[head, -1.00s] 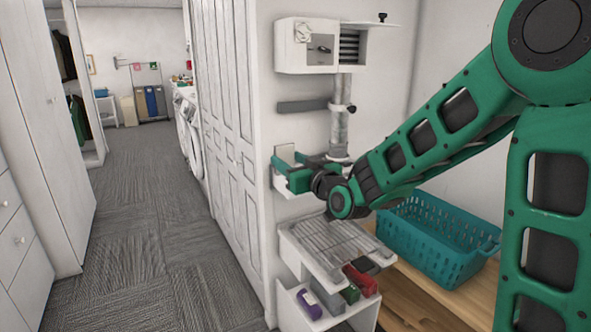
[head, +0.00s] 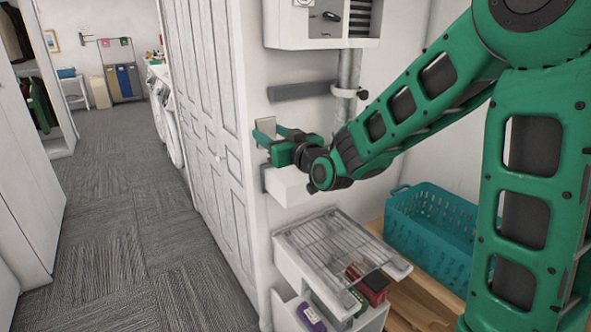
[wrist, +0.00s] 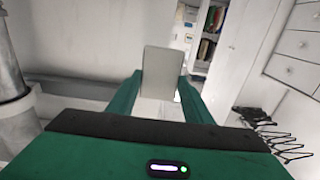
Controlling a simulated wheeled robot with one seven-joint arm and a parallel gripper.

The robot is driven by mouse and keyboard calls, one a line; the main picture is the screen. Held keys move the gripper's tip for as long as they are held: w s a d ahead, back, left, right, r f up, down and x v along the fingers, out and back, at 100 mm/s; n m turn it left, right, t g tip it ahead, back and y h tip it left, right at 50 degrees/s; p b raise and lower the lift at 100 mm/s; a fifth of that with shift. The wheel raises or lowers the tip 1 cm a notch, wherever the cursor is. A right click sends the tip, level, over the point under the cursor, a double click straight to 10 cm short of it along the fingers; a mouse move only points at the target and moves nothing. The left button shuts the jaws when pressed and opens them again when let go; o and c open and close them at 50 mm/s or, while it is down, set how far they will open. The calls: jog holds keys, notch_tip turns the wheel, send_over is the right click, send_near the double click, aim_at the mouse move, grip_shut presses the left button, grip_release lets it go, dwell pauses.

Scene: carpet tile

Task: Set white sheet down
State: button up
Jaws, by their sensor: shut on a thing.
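The white sheet (head: 267,130) is a small, pale, flat rectangle held upright between the fingers of my gripper (head: 265,139). In the wrist view the sheet (wrist: 160,70) stands up between the two green fingers of my gripper (wrist: 160,92), which is shut on it. Its lower part is hidden by the fingers in the head view. The gripper is near the end of the white wall, just above a small white wall box (head: 287,187). I cannot tell whether the sheet touches anything besides the fingers.
A white wire-topped rack (head: 325,245) stands below, with several small coloured items in it. A teal basket (head: 430,232) sits on a wooden surface to the right. A grey strip (head: 302,90) and a white cabinet (head: 285,25) are above. Carpet (head: 135,235) lies open at left.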

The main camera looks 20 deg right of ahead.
dwell(0.4)
jog(key=w+d+f, duration=0.1)
jog(key=d+f, duration=0.1)
jog(key=d, duration=0.1)
jog(key=w+d+f, duration=0.2)
jog(key=d, duration=0.2)
jog(key=w+d+f, duration=0.2)
jog(key=d+f, duration=0.1)
jog(key=shift+d, duration=0.25)
jog(key=shift+f, duration=2)
jog(key=o, duration=1)
jog(key=shift+f, duration=0.1)
